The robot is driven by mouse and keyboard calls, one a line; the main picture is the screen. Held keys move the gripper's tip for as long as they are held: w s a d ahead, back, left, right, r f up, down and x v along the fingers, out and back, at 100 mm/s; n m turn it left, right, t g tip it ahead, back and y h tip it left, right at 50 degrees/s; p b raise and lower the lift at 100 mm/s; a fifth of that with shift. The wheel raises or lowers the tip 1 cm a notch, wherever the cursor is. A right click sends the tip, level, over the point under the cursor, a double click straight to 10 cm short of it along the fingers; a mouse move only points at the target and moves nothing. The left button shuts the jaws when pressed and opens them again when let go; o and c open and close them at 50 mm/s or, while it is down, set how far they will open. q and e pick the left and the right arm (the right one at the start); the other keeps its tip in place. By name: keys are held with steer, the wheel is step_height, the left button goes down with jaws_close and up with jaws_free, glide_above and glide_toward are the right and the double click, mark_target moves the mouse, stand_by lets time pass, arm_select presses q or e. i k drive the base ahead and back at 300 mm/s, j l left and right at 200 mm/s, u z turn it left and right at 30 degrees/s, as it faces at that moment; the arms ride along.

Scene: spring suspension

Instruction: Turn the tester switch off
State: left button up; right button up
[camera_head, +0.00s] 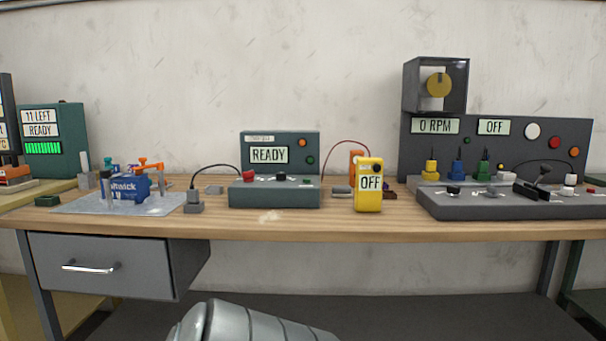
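Which device is the tester cannot be told from labels I can read. A teal box (275,193) in the middle of the bench shows READY, with a red knob (249,176) and a black knob (281,178) on its ledge. A yellow handheld meter (369,188) stands upright just right of it and shows OFF. A large dark panel (500,140) at the right shows 0 RPM and OFF, with a grey control ledge (515,207) carrying a black lever (541,180). Neither gripper shows; a grey rounded part of mine is at the bottom.
The wooden bench (300,222) has a clear front strip. A clear mat (85,204) with a blue box (130,188) and small tools lies at the left, above a closed grey drawer (110,266). A grey block with a black cable (193,203) stands near the middle.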

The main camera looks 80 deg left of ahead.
mark_target(247, 176)
steer(key=u, duration=2.85)
